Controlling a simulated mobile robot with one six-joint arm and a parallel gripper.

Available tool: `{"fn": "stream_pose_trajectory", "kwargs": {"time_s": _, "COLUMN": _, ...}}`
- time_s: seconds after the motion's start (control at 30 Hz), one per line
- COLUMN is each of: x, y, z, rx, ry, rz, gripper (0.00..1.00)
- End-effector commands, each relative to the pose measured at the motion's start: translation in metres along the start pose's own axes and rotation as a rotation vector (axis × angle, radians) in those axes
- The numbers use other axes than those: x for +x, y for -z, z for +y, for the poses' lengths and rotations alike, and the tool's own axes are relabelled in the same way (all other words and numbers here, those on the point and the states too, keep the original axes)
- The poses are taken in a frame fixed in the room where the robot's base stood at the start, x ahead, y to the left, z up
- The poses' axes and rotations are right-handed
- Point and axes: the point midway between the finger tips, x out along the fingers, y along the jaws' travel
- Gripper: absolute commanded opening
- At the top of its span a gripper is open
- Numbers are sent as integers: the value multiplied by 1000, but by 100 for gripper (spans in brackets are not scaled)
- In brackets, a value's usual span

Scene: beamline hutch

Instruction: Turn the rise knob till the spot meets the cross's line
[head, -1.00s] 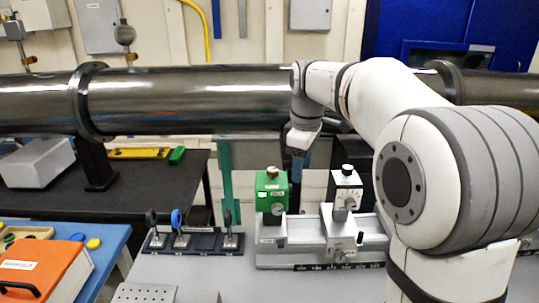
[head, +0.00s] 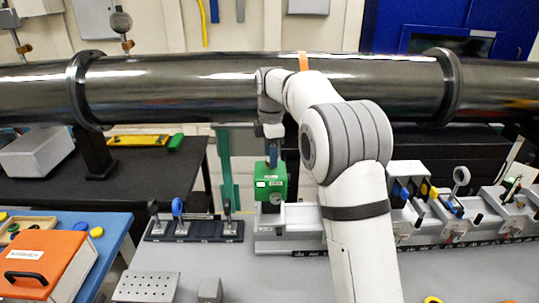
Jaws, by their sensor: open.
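A green mount (head: 268,184) with a small label stands at the left end of the grey rail (head: 290,238). A round grey knob (head: 275,198) shows on its front. My gripper (head: 273,156) points down right above the mount's top, and the mount's top knob is hidden behind it. It is open; whether its fingers touch or surround that knob I cannot tell. No label that says rise is readable, and I see no light spot or cross. My arm covers the middle of the rail.
A dark strip with several upright handles (head: 178,209) stands left of the rail. Optics, including a ring-shaped holder (head: 461,176), stand on the rail's right part. A large dark pipe (head: 200,88) crosses behind. An orange case (head: 45,262) lies at left.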

Motion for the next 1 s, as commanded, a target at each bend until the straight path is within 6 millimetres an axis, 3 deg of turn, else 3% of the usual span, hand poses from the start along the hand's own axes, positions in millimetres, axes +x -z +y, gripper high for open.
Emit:
{"fn": "stream_pose_trajectory", "kwargs": {"time_s": 0.4, "x": 11, "y": 1, "z": 0, "rx": 0, "ry": -1, "rz": 0, "gripper": 50}}
{"fn": "stream_pose_trajectory", "kwargs": {"time_s": 0.93, "x": 10, "y": 1, "z": 0, "rx": -1, "ry": 0, "rz": 0, "gripper": 7}}
{"fn": "stream_pose_trajectory", "kwargs": {"time_s": 1.0, "x": 10, "y": 4, "z": 0, "rx": -2, "ry": -1, "rz": 0, "gripper": 6}}
